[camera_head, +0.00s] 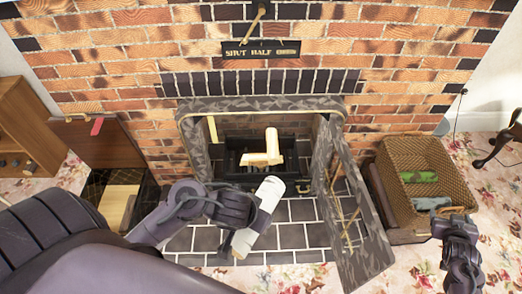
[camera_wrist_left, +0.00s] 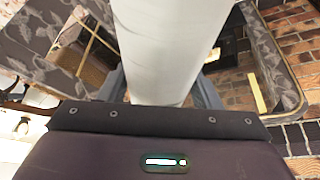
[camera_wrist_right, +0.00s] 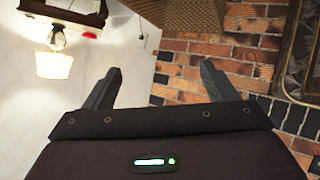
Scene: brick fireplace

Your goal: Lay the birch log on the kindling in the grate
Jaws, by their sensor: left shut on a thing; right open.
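The birch log (camera_head: 269,198), white with a pale cut end, is held tilted over the dark hearth tiles, in front of the fireplace opening. My left gripper (camera_head: 252,207) is shut around its middle. In the left wrist view the log (camera_wrist_left: 158,45) fills the space between the fingers (camera_wrist_left: 160,90). The black grate (camera_head: 232,160) stands inside the opening, beyond the log. Pale kindling (camera_head: 256,159) lies on it, one piece pointing up; the log's far end is apart from it. My right gripper (camera_head: 458,213) is open and empty at the right, also in its wrist view (camera_wrist_right: 157,85).
A patterned fireplace door (camera_head: 350,225) stands open, right of the hearth. A wicker basket (camera_head: 402,160) with green and grey things is farther right. An open box with pale wood (camera_head: 117,203) stands left. A sign (camera_head: 260,50) reading "SHUT HALF" is on the brickwork.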

